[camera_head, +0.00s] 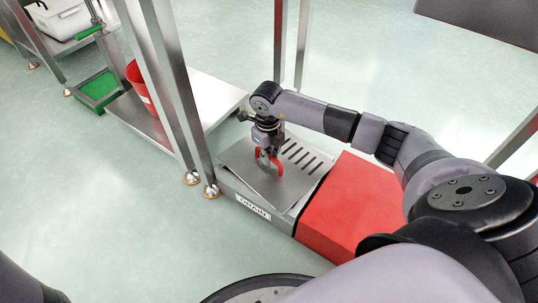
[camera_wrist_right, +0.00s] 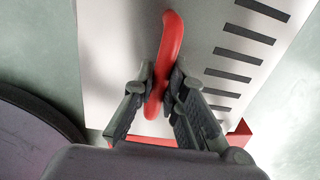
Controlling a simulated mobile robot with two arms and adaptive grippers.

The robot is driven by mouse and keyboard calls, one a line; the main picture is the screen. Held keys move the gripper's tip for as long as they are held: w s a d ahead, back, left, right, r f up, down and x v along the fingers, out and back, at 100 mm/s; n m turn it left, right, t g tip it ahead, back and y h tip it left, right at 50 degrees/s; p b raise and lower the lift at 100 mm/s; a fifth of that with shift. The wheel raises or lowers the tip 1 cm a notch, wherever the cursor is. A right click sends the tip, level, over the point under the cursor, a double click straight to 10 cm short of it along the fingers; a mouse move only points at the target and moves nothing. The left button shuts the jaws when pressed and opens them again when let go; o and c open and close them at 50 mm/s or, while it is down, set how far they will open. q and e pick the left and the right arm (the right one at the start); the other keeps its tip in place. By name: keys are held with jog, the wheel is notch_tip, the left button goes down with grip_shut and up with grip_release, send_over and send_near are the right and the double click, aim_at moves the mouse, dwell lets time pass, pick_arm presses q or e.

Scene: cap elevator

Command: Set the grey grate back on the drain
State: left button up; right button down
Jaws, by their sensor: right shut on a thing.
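The grey metal grate (camera_head: 300,172) has dark slots along one side and a red handle (camera_head: 277,168). It lies over the low grey drain (camera_head: 228,185), whose front carries a DRAIN label (camera_head: 253,207). I cannot tell whether the grate rests on the drain or hangs just above it. My right gripper (camera_head: 266,155) comes down from above and is shut on the red handle. In the right wrist view the fingers (camera_wrist_right: 160,92) pinch the handle (camera_wrist_right: 170,42) from both sides, with the slotted grate (camera_wrist_right: 205,22) beneath. The drain's opening is hidden. My left gripper is not in view.
A red block (camera_head: 345,205) stands right against the drain's right side. A steel rack with upright posts (camera_head: 172,90) and a low shelf (camera_head: 215,95) stands close behind and left. A red bucket (camera_head: 140,80) and green tray (camera_head: 97,88) are farther left. The floor in front is clear.

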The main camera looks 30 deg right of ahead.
jog(key=shift+f, duration=0.1)
dwell(0.3)
jog(key=c, duration=1.6)
grip_release()
jog(key=shift+o, duration=0.2)
jog(key=shift+f, duration=0.1)
notch_tip(320, 180, up, 12)
jog(key=shift+a, duration=0.15)
